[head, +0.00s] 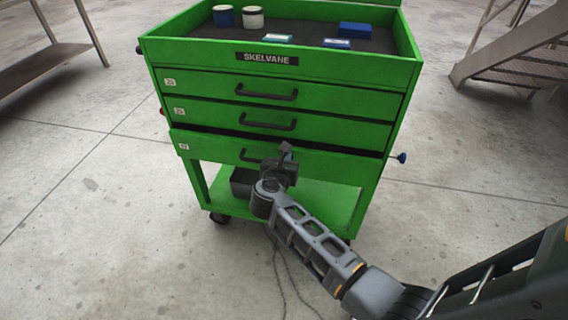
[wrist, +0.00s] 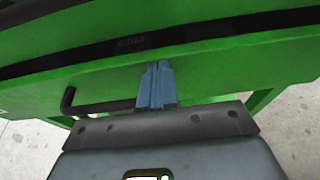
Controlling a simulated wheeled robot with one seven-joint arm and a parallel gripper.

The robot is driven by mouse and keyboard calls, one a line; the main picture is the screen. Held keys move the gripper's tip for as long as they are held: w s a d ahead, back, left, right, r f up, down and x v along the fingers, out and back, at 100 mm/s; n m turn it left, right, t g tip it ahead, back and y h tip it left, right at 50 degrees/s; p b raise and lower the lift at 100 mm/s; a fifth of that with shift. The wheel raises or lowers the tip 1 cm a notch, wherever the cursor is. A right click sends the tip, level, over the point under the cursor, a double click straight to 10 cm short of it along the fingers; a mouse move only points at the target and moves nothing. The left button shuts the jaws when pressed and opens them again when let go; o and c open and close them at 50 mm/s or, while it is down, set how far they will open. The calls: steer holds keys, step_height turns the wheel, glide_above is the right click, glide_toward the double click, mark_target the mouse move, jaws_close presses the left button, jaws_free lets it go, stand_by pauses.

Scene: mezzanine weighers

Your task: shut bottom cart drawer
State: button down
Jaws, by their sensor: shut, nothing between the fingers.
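The green cart (head: 290,62) stands ahead of me with three drawers under an open top tray. The bottom drawer (head: 325,165) sticks out a little, with a dark gap showing above its front. The two drawers above it look flush. My gripper (head: 284,150) is at the bottom drawer's front, by its black handle (head: 250,155), which my arm partly hides. In the wrist view, my gripper (wrist: 155,75) has its fingers together and empty, at the green drawer front (wrist: 215,62), right of the handle (wrist: 95,107). Whether the tips touch the front I cannot tell.
The top tray holds white and blue rolls (head: 252,17) and several small boxes (head: 354,30). A lower shelf (head: 318,200) carries a dark bin (head: 243,182). A metal bench (head: 35,65) stands at left and metal stairs (head: 515,60) at right.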

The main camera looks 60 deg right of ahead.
stand_by(0.3)
steer(key=d, duration=0.1)
steer(key=w+d, duration=0.1)
steer(key=d, duration=0.2)
steer(key=shift+w+d+b, duration=0.1)
steer(key=shift+w+b, duration=0.2)
steer(key=shift+b, duration=0.05)
steer(key=shift+d+r, duration=0.1)
steer(key=shift+s, duration=0.1)
